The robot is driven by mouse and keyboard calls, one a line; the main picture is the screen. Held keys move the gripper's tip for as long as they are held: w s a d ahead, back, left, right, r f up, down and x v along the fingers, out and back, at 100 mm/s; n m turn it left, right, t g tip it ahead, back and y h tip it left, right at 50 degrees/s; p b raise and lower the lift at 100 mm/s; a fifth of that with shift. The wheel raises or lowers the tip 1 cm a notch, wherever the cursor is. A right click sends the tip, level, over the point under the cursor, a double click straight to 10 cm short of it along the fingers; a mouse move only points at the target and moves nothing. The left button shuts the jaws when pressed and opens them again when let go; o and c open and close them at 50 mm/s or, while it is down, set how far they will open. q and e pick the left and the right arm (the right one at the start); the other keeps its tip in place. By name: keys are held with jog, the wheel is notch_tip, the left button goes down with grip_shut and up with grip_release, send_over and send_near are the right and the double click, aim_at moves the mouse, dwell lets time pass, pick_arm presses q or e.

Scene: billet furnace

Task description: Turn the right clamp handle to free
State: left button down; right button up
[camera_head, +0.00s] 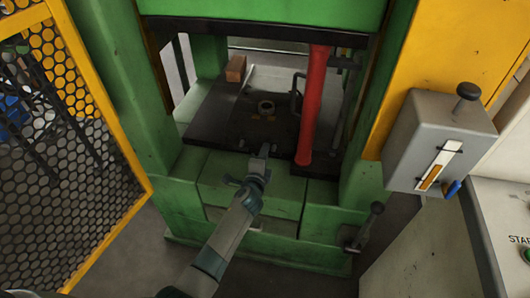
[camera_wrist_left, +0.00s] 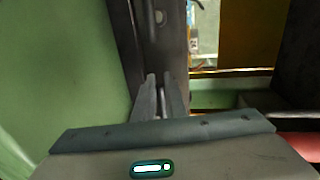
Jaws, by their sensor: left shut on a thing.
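My left gripper (camera_head: 263,152) reaches in from below to the front edge of the dark press bed (camera_head: 215,115). Its fingers are close together, shut on a small part at that edge, which I take to be the right clamp handle; the fingers mostly hide it. In the left wrist view the two grey fingertips (camera_wrist_left: 160,95) point at a dark upright bar (camera_wrist_left: 158,40) with a bolt. A small dark fitting (camera_head: 242,144) sits to the left of the gripper on the same edge. My right gripper is not in view.
A red column (camera_head: 313,105) stands at the right of the bed, inside the green press frame (camera_head: 110,85). A brown block (camera_head: 236,68) lies at the back. A yellow mesh guard (camera_head: 60,150) is at left. A grey lever box (camera_head: 440,140) and a floor lever (camera_head: 366,226) are at right.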

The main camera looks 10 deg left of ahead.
pick_arm(q)
jog(key=shift+f, duration=0.1)
jog(key=c, duration=1.8)
grip_release()
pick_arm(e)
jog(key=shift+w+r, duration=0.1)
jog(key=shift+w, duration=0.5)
pick_arm(q)
jog(key=shift+s, duration=0.15)
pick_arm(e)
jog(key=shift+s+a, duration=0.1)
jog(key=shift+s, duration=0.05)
pick_arm(q)
jog(key=shift+s+r, duration=0.2)
jog(key=shift+s, duration=0.35)
jog(key=s+r, duration=0.1)
jog(key=s, duration=0.4)
jog(key=s+r, duration=0.1)
jog(key=s, duration=0.4)
jog(key=s+r, duration=0.1)
jog(key=s, duration=0.4)
jog(key=shift+s+a+p, duration=0.3)
jog(key=shift+s+p, duration=0.05)
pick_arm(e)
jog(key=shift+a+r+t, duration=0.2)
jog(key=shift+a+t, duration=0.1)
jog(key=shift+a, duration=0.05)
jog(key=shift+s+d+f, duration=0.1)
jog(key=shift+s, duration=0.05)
